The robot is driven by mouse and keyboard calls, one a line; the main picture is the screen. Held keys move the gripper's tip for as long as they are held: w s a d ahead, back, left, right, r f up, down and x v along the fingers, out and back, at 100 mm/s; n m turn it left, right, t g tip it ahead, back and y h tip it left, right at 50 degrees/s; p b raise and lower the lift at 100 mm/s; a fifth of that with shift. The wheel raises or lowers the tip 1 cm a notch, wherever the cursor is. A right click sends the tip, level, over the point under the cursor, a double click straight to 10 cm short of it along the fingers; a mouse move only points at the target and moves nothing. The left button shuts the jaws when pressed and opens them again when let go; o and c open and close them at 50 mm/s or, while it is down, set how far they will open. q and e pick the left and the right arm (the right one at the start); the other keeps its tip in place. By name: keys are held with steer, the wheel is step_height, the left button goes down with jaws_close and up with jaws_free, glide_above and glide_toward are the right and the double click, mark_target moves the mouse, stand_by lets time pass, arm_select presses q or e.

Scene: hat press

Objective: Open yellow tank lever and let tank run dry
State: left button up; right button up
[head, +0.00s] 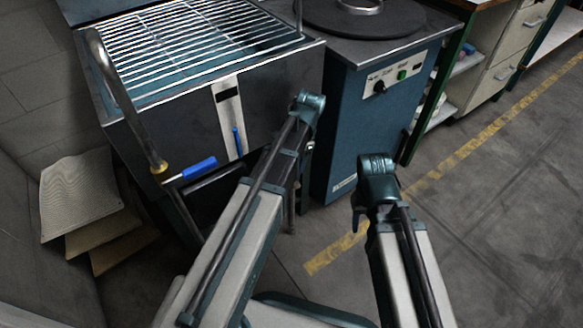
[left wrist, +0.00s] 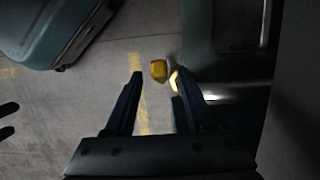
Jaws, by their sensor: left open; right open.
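A yellow lever end (left wrist: 158,70) shows in the left wrist view, with a second yellow part and a bit of metal pipe just right of it. My left gripper (left wrist: 156,77) is open, its fingertips on either side of the yellow end; I cannot tell whether they touch it. In the head view the metal tank (head: 170,130) stands at upper left under a wire rack. The yellow lever and my left fingers are hidden there by my left arm. My right gripper (head: 358,216) is open and empty above the floor.
A blue-handled valve (head: 199,169) sits on a pipe at the tank's left front. A blue cabinet (head: 365,120) with a switch panel stands right of the tank. Brown sheets (head: 80,200) lean at left. The floor at right is clear, with a yellow line.

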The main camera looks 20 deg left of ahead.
arm_select(q)
steer(key=p+v, duration=1)
steer(key=v, duration=0.1)
steer(key=shift+r, duration=0.3)
steer(key=s+a+r+t+h+p, duration=0.1)
steer(key=s+a+t+p, duration=0.1)
steer(key=s, duration=0.1)
steer(key=shift+h, duration=0.4)
steer(key=f+b, duration=1.4)
steer(key=shift+a, duration=0.25)
steer(key=shift+r, duration=0.1)
jaws_close()
